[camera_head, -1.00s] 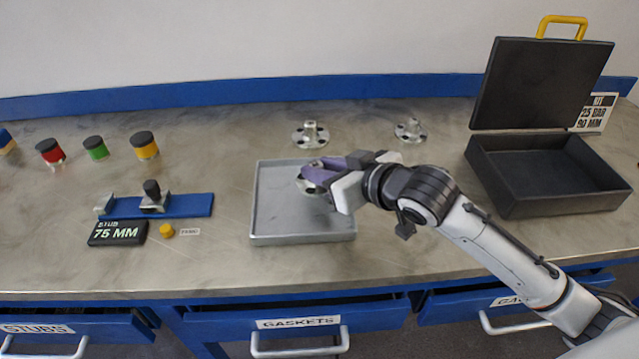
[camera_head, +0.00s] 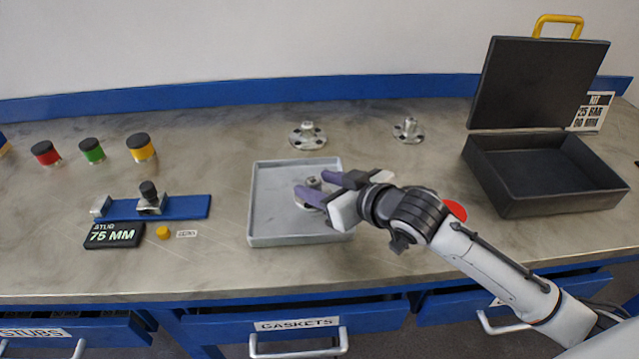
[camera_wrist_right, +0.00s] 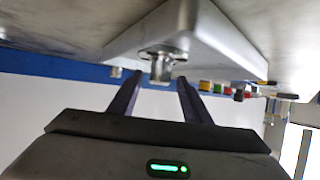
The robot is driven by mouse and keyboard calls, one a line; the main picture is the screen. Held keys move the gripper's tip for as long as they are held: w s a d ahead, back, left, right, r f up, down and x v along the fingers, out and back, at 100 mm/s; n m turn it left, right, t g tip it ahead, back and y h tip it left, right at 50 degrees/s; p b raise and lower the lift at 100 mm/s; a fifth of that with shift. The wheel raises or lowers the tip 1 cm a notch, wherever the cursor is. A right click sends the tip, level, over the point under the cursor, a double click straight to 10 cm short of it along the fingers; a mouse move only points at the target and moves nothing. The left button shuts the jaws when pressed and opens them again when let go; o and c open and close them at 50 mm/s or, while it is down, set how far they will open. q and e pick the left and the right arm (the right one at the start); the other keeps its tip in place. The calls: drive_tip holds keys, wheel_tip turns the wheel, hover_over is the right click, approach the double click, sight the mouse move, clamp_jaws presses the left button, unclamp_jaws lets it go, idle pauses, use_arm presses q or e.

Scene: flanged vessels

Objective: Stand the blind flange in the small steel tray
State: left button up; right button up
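The small steel tray (camera_head: 262,225) sits near the middle of the bench. A steel flange with a raised hub, which I take as the blind flange (camera_head: 312,182), stands inside it, disc down and hub up. My right gripper (camera_head: 313,185) is open, its two purple fingers on either side of the hub. In the right wrist view the hub (camera_wrist_right: 160,68) lies between and beyond the open fingertips (camera_wrist_right: 158,82), with gaps on both sides. The tray (camera_wrist_right: 225,48) shows there too. Part of the flange's disc is hidden by the fingers. My left gripper is not in view.
Two other flanges (camera_head: 308,136) (camera_head: 408,130) stand behind the tray. An open black case (camera_head: 545,205) is at right. A red disc (camera_head: 455,210) shows partly behind my right arm. A blue fixture (camera_head: 185,207) and a "75 MM" display (camera_head: 114,235) are left.

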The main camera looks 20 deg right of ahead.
drive_tip(key=shift+s+r, duration=0.2)
drive_tip(key=v, duration=1.1)
drive_tip(key=shift+s, duration=0.25)
drive_tip(key=shift+d+r, duration=0.1)
